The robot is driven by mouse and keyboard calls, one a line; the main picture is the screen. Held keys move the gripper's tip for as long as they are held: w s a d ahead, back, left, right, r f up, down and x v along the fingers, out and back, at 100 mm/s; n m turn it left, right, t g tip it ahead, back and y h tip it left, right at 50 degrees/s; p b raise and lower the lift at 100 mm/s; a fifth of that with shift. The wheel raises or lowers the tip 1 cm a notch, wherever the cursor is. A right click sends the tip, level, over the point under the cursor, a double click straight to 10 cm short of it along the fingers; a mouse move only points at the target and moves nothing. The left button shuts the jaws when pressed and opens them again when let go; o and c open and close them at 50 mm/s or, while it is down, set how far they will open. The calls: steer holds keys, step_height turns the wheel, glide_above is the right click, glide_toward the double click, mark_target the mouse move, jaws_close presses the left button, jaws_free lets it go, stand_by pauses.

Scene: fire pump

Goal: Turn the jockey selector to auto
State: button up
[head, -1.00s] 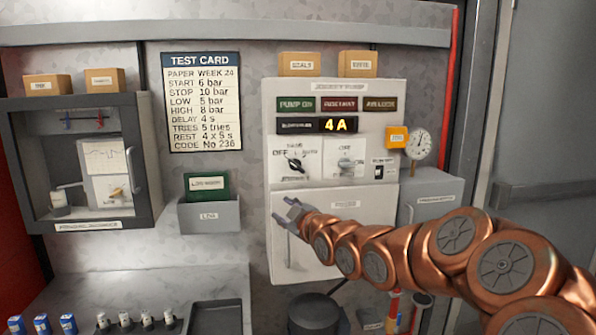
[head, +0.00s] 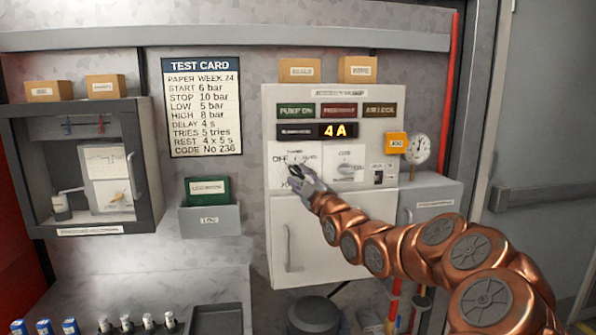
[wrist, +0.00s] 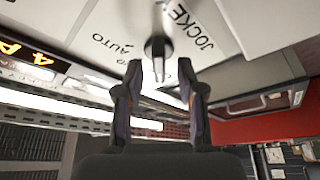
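The jockey selector (wrist: 158,46) is a dark knob on a white plate on the panel front. Its labels OFF and AUTO show around it in the head view, and AUTO and JOCKEY can be read in the wrist view. My gripper (head: 302,176) is at the selector and hides most of it in the head view. In the wrist view my gripper (wrist: 160,70) is open, with one finger on each side of the knob's line and the fingertips close to it. I cannot tell whether they touch it. Which label the knob points to is unclear.
A second selector (head: 345,168) sits just right on the same panel (head: 320,200), with a small switch (head: 378,177) beyond it. A lit display (head: 335,130) reads 4A above. A gauge (head: 417,148) and grey box (head: 435,200) stand right.

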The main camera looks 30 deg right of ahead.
steer(key=shift+x, duration=0.9)
jaws_close()
